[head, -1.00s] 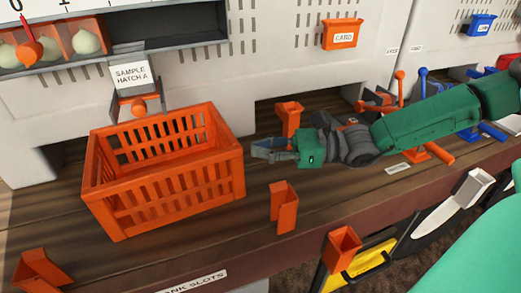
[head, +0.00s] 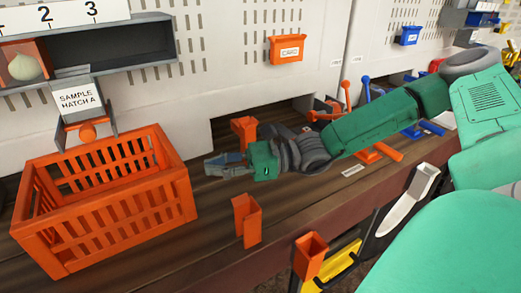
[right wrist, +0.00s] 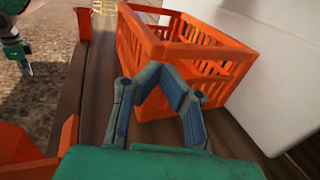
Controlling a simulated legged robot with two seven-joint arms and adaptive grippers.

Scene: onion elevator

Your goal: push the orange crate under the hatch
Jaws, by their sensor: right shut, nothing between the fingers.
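The orange slatted crate (head: 120,217) stands upright and looks empty on the wooden bench, at the left of the head view. The hatch (head: 88,131), labelled SAMPLE HATCH A, is on the wall, and the crate stands below and in front of it. My right gripper (head: 208,166) is shut and empty, low over the bench to the right of the crate, its fingers pointing at the crate's right side with a small gap. The right wrist view shows the fingers (right wrist: 183,102) in front of the crate (right wrist: 195,62); contact cannot be told there.
An orange holder (head: 247,220) stands near the bench's front edge, and another (head: 244,130) stands behind my right gripper. Orange and blue levers (head: 347,100) are at the right. An onion (head: 25,66) sits on the shelf above. The bench between crate and front holder is bare.

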